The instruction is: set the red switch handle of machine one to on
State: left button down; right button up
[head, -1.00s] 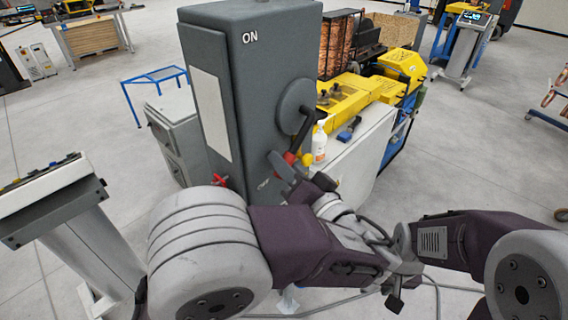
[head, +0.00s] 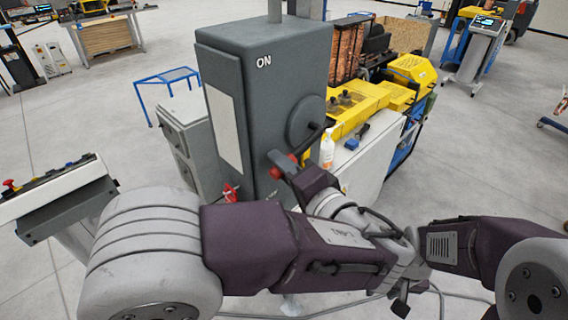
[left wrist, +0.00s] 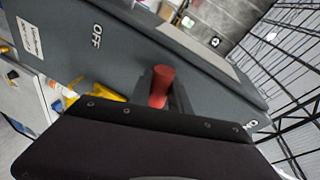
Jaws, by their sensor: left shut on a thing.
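Machine one is a tall grey cabinet (head: 285,75) with an ON label on its upper part. A round grey disc (head: 305,118) on its right side carries a dark lever. The red switch handle (head: 286,163) is at the lower end of that lever. My left gripper (head: 281,168) is shut on the red handle, low beside the cabinet. In the left wrist view the red handle (left wrist: 161,86) stands up behind the dark gripper body, with the cabinet side (left wrist: 130,60) marked OFF and ON beyond. The fingertips are partly hidden. My right gripper does not show.
A small red part (head: 231,192) sits low on the cabinet's front. A white bottle (head: 327,151) and yellow machinery (head: 362,100) stand to the right. A control panel (head: 55,195) is at the left. A grey box (head: 190,135) is behind the cabinet.

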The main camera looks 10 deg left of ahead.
pick_arm(q)
jog(key=shift+r+m+p, duration=0.3)
jog(key=shift+r+m, duration=0.1)
jog(key=shift+r, duration=0.15)
jog(key=c, duration=1.2)
grip_release()
jog(key=shift+s, duration=0.1)
jog(key=shift+d, duration=0.1)
